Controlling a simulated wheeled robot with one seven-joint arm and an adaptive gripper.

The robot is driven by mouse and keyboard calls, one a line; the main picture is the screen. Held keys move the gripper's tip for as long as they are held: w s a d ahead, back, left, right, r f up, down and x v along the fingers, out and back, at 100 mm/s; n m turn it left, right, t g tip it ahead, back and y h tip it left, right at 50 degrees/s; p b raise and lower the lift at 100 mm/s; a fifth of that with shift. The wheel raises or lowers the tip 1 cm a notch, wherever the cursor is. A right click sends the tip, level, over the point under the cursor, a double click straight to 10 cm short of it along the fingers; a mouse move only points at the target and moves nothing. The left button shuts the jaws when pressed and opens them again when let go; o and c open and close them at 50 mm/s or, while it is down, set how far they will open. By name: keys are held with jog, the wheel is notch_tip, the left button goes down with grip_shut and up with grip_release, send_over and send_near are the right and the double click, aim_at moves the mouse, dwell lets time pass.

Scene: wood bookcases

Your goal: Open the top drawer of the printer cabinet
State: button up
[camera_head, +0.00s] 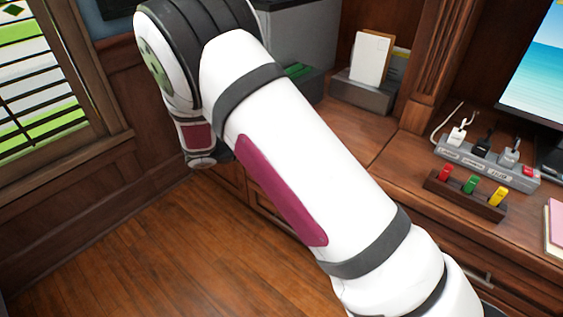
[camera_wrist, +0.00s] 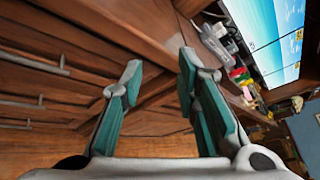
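The printer cabinet (camera_head: 262,208) is mostly hidden behind my arm in the head view; only slivers of its wooden front show along the arm's lower edge. A grey printer-like box (camera_head: 303,40) stands above it at the back. In the wrist view, tilted wooden drawer fronts (camera_wrist: 75,40) with metal bar handles (camera_wrist: 38,63) lie at the left; I cannot tell which is the top drawer of the printer cabinet. No drawer visibly stands out. My gripper (camera_wrist: 161,68) is open and empty, its teal fingers apart and touching no handle. It is not visible in the head view.
On the desk at right are a power strip (camera_head: 487,165), a holder with colored USB sticks (camera_head: 466,194) and a monitor (camera_head: 537,65). A card holder (camera_head: 362,92) stands farther back. The wooden floor (camera_head: 130,260) at lower left is clear. A window (camera_head: 40,80) is at left.

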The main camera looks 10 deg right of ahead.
jog(key=w+a+f+n+t+b, duration=0.2)
jog(key=a+f+n+t, duration=0.1)
jog(key=f+n, duration=0.3)
jog(key=w+a+f+n+t+h+b, duration=0.1)
jog(key=w+a+f+n+t+b, duration=0.15)
jog(key=f, duration=0.45)
jog(key=w+a+f+n+t+b, duration=0.1)
jog(key=w+a+f+n+t, duration=0.1)
jog(key=a+f+n+t, duration=0.35)
jog(key=shift+g, duration=0.7)
jog(key=x, duration=0.4)
jog(key=b+x, duration=0.1)
jog(key=x, duration=0.4)
jog(key=b+x, duration=0.1)
jog(key=x, duration=0.4)
jog(key=shift+s+d+f, duration=0.25)
jog(key=shift+d+f, duration=0.05)
jog(key=shift+d, duration=0.2)
jog(key=shift+c, duration=0.3)
grip_shut()
